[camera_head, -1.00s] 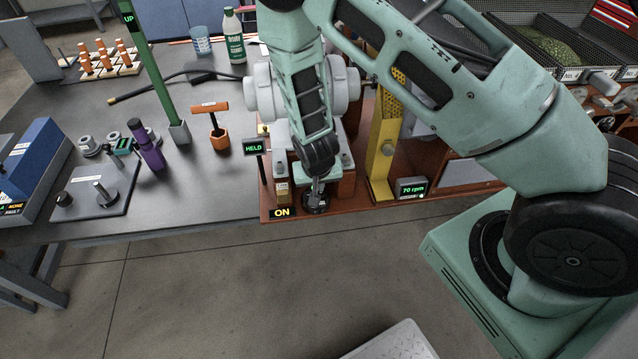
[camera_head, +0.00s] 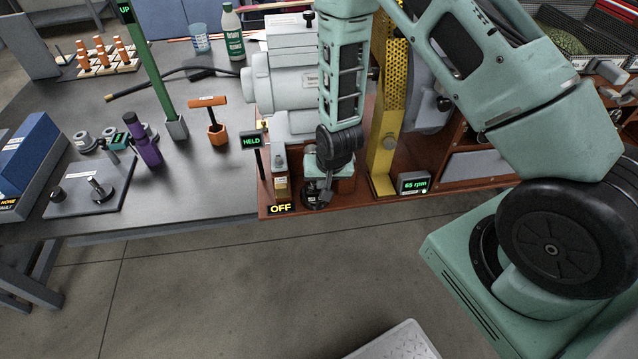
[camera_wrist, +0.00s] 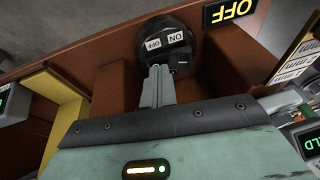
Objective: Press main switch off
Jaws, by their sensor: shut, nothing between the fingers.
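The main switch (camera_wrist: 185,48) is a round black knob with a white ON/OFF label, on the front of the red-brown base. In the head view the switch (camera_head: 314,192) is partly hidden behind my gripper. The sign beside it (camera_head: 282,208) reads OFF, and the wrist view shows the same sign (camera_wrist: 230,10) upside down. My gripper (camera_wrist: 158,72) is shut and empty, with its fingertips at the lower edge of the switch. It looks to be touching or very close; I cannot tell which. In the head view my gripper (camera_head: 326,185) points down.
A 65 rpm display (camera_head: 414,183) and a yellow upright (camera_head: 385,150) stand to the right. An orange-handled tool (camera_head: 212,118) and a purple object (camera_head: 143,143) are on the grey bench. The floor in front is clear.

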